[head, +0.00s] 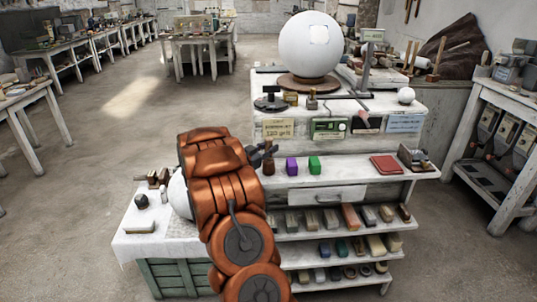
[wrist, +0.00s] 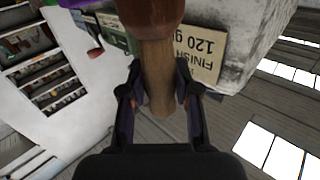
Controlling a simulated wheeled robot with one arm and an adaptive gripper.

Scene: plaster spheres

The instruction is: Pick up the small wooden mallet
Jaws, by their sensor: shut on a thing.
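The small wooden mallet shows large in the wrist view, with a reddish-brown head (wrist: 150,14) at the top and a paler wooden handle (wrist: 157,75) pointing down between my fingers. My gripper (wrist: 160,92) is shut on the handle, one dark finger on each side. In the head view my gripper (head: 262,152) is at the left end of the counter's shelf, and a small brown part of the mallet (head: 269,167) shows just below the fingers. My orange arm hides the area left of it. I cannot tell whether the mallet touches the shelf.
A purple block (head: 291,166) and a green block (head: 314,164) stand close to the right on the shelf. A yellow sign (head: 278,128) is just behind. A large white sphere (head: 309,45) rests on the counter top. Open floor (head: 100,130) lies to the left.

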